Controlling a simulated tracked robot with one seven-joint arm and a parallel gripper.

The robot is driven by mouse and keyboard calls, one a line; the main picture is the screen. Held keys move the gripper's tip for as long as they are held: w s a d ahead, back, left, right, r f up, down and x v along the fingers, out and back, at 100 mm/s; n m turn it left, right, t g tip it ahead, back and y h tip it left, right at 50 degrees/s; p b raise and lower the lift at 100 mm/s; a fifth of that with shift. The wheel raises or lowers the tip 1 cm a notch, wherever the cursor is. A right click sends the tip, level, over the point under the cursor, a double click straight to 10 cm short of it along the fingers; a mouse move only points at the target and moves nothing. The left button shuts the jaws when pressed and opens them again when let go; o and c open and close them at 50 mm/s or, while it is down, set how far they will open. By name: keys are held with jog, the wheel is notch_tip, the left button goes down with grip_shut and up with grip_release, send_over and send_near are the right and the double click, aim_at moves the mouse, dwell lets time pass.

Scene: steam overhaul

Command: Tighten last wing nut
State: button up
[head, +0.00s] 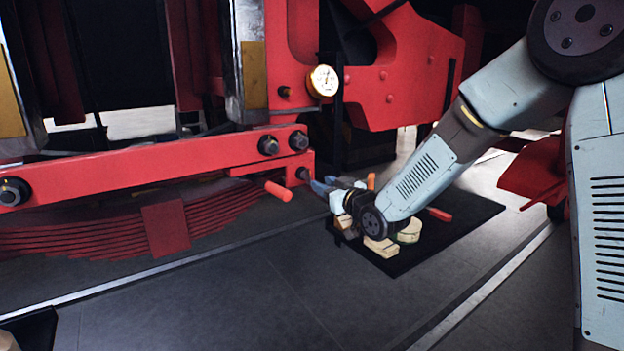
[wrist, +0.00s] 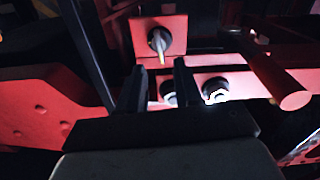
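No wing nut shows clearly enough to name for sure. In the head view, my gripper (head: 322,187) reaches left to the end of the red beam (head: 215,162), close to a dark bolt (head: 302,174) at its lower corner. In the wrist view, my gripper (wrist: 158,82) has its two dark fingers apart, with a gap between them. A dark round fastener (wrist: 168,93) shows in that gap, partly hidden; whether the fingers touch it I cannot tell. A second fastener (wrist: 215,90), brightly lit, is right of the fingers. Another with a pale pin (wrist: 160,42) sits on a red plate above.
A red round bar (wrist: 280,82) stands out right of my fingers. A pressure gauge (head: 322,81) is above the beam. A black mat (head: 468,218) with pale blocks (head: 381,247) lies under my forearm. Leaf springs (head: 90,232) are below the beam.

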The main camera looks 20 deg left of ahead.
aim_at(310, 177)
jog(key=x, duration=0.6)
jog(key=shift+w+a, duration=0.2)
jog(key=shift+a, duration=0.1)
grip_shut()
jog(key=shift+d, duration=0.1)
